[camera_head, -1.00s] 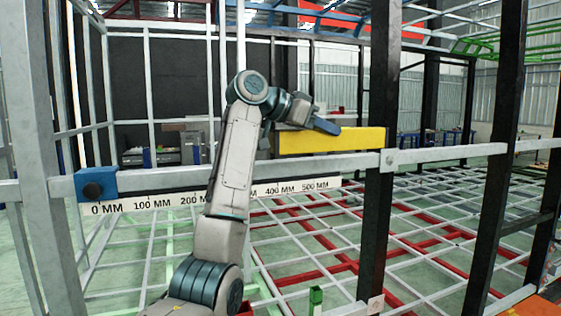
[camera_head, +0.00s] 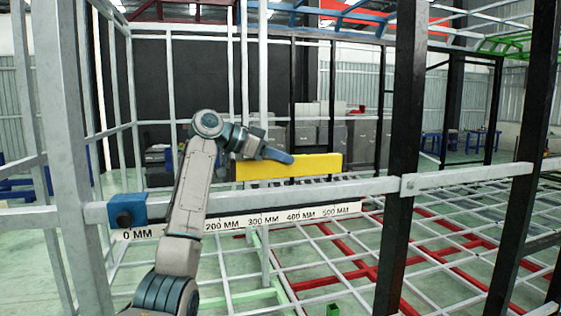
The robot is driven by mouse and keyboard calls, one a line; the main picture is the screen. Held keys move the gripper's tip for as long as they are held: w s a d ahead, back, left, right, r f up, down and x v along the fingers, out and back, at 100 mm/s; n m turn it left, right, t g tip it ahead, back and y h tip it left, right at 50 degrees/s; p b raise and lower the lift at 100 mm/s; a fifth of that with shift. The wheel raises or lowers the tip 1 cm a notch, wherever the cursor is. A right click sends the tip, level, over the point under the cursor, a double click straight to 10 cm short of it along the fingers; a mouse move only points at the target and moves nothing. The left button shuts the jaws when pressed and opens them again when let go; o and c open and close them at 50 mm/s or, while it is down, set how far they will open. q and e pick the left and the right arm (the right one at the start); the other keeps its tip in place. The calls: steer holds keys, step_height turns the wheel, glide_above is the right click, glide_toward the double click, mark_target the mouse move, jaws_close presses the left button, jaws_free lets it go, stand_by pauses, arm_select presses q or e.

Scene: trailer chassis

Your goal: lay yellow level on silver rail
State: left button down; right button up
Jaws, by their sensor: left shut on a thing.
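The yellow level (camera_head: 305,168) is a long flat bar, held nearly horizontal just above the silver rail (camera_head: 375,189) in the picture. I cannot tell whether it touches the rail or hangs behind or above it. My left gripper (camera_head: 276,156) is shut on the level near its middle and covers part of its upper edge. The silver rail runs across the frame, in front of my left arm's reach. My right gripper is not in view.
A blue clamp block (camera_head: 126,210) sits at the rail's left end. A white millimetre scale (camera_head: 245,222) runs below the rail. A black post (camera_head: 402,130) crosses the rail right of the level. Grid framework lies below.

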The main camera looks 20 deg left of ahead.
mark_target(281, 167)
arm_select(q)
steer(key=shift+d+f+p, duration=0.1)
steer(key=shift+f+p, duration=0.65)
steer(key=shift+f, duration=0.75)
steer(key=c, duration=1.1)
jaws_free()
